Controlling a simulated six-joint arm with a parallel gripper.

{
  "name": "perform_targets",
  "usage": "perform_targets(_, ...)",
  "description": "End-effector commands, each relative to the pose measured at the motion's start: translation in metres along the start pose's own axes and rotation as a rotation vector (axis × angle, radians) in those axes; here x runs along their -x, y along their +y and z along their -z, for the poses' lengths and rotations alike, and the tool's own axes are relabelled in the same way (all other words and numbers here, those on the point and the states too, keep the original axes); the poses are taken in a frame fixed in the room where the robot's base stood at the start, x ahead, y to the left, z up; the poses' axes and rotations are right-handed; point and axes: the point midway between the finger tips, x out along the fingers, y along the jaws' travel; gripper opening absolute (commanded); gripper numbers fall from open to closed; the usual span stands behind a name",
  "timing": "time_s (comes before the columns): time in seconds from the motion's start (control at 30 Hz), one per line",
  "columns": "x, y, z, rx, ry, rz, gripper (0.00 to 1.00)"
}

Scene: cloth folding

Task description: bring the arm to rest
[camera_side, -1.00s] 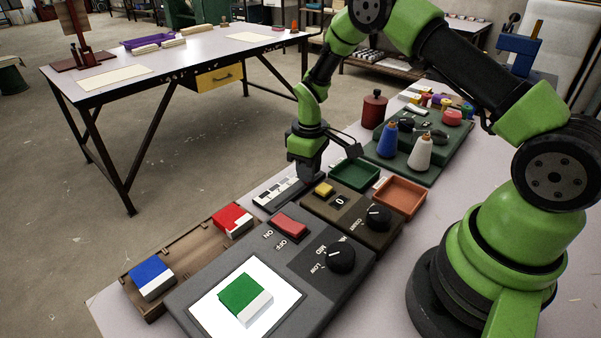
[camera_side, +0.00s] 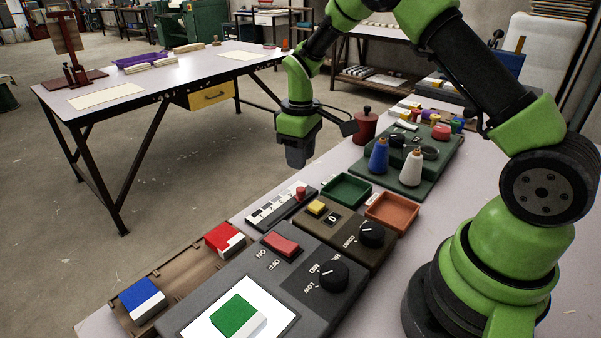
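My gripper (camera_side: 297,160) hangs pointing down in the air above the far end of the slider strip (camera_side: 272,211), clear of the bench items. Its dark fingers are small and seen from the side, so I cannot tell whether they are open or shut. I see nothing held in it. A folded green and white piece (camera_side: 235,314) lies on the white panel (camera_side: 285,308) of the grey control box. A red and white piece (camera_side: 224,237) and a blue and white piece (camera_side: 141,295) sit in the brown wooden tray (camera_side: 181,271).
The strip has a red knob (camera_side: 301,192). Beside it are a brown dial box (camera_side: 343,235), a green tray (camera_side: 346,190) and an orange tray (camera_side: 392,212). Air left of my gripper is free.

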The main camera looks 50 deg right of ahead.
Motion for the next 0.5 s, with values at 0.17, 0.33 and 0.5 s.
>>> perform_targets(0.17,0.018,0.0,0.0,0.001,0.002,-0.001,0.32)
perform_targets(0.33,0.02,0.0,0.0,0.001,0.001,-0.001,0.32)
perform_targets(0.5,0.02,0.0,0.0,0.0,0.002,-0.001,0.32)
